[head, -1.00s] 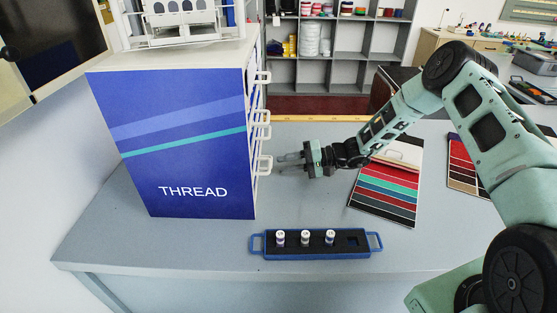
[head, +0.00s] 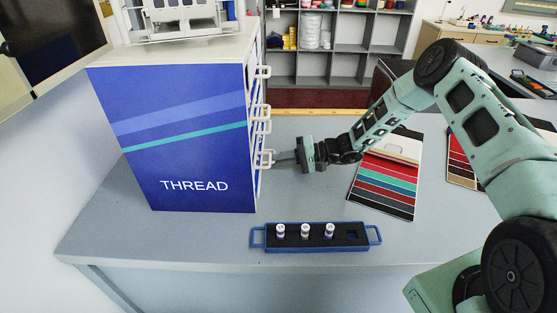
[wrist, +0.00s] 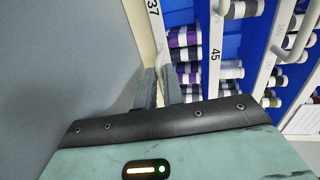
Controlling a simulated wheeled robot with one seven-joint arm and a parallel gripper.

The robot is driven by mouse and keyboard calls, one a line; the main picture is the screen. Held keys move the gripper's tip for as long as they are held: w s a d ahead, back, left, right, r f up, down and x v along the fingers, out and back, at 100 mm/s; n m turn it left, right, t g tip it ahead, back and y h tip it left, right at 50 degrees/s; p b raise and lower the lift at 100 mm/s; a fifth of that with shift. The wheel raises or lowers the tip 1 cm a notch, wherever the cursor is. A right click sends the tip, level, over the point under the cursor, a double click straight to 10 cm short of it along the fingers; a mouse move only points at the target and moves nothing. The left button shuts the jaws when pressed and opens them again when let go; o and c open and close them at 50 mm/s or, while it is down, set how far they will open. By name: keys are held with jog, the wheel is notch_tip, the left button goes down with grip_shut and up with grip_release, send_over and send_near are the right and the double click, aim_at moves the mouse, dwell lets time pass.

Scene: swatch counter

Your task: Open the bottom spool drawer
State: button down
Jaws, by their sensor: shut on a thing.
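The blue THREAD cabinet (head: 185,150) stands on the left of the counter, its drawer side facing right. White handles stand out from that side, one above another. The bottom spool drawer's handle (head: 265,160) is the lowest. My gripper (head: 277,157) comes from the right and is shut on this handle. In the wrist view my gripper's two fingers (wrist: 160,75) are close together at the white drawer front, and hide most of the handle. The bottom drawer looks about flush with the others.
A blue-rimmed tray (head: 345,243) with 3 white spools lies in front, right of the cabinet. A colour swatch card (head: 385,185) lies under my forearm. Spools (wrist: 185,55) show in the drawers in the wrist view.

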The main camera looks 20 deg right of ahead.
jog(key=f+b+v, duration=0.1)
jog(key=v, duration=0.3)
jog(key=b+v, duration=0.1)
jog(key=v, duration=0.3)
jog(key=f+b+v, duration=0.1)
jog(key=v, duration=0.3)
jog(key=shift+s+d+f+b, duration=0.1)
jog(key=shift+d+f+b, duration=0.1)
jog(key=shift+f+b, duration=0.15)
jog(key=c, duration=1.6)
grip_release()
jog(key=shift+o, duration=0.3)
jog(key=b+v, duration=0.5)
jog(key=v, duration=1.2)
jog(key=shift+d+r+b, duration=0.1)
jog(key=shift+d+b, duration=0.05)
jog(key=shift+b, duration=0.25)
